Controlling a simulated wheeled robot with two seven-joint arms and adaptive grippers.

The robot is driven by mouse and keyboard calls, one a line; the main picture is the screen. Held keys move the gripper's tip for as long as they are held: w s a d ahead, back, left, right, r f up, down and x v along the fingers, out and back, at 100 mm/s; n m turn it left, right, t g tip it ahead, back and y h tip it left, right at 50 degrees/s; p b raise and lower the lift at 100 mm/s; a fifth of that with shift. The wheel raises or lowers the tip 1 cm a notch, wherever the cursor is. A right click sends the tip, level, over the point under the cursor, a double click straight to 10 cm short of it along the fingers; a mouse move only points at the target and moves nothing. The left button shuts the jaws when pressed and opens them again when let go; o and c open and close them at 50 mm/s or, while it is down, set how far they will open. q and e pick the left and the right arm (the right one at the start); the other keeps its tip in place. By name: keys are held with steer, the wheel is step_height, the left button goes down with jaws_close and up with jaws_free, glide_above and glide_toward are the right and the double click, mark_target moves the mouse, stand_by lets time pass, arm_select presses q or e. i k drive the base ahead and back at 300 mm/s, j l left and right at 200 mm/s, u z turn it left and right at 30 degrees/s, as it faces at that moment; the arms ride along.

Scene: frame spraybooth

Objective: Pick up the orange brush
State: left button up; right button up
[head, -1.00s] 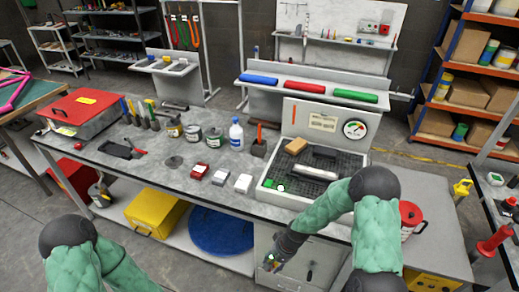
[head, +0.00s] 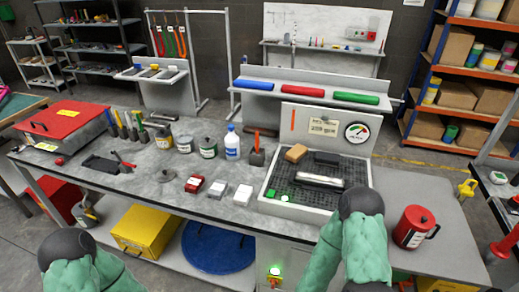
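An upright orange handle (head: 257,138), possibly the orange brush, stands in a small dark block holder (head: 256,158) on the grey table, left of the grey tray. Its lower end is hidden in the holder, so I cannot tell whether it has bristles. My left arm shows only at the bottom left, and its gripper is out of view. My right arm rises at the lower right, its dark joint in front of the tray's front right corner. Its gripper is out of view.
The grey tray (head: 266,203) holds a tan block (head: 296,153) and dark and silver pieces. A white bottle (head: 232,142), several cans and small boxes stand on the table (head: 150,190). A red canister (head: 414,228) is right of my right arm.

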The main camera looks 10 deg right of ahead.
mark_target(257, 134)
steer(key=i+j+z, duration=0.35)
steer(key=j, duration=0.3)
steer(key=i+j+z, duration=0.2)
steer(key=j, duration=0.2)
steer(key=i+j+z, duration=0.2)
steer(key=j, duration=0.2)
steer(key=j+z, duration=0.15)
steer(key=j, duration=0.25)
steer(key=i, duration=0.05)
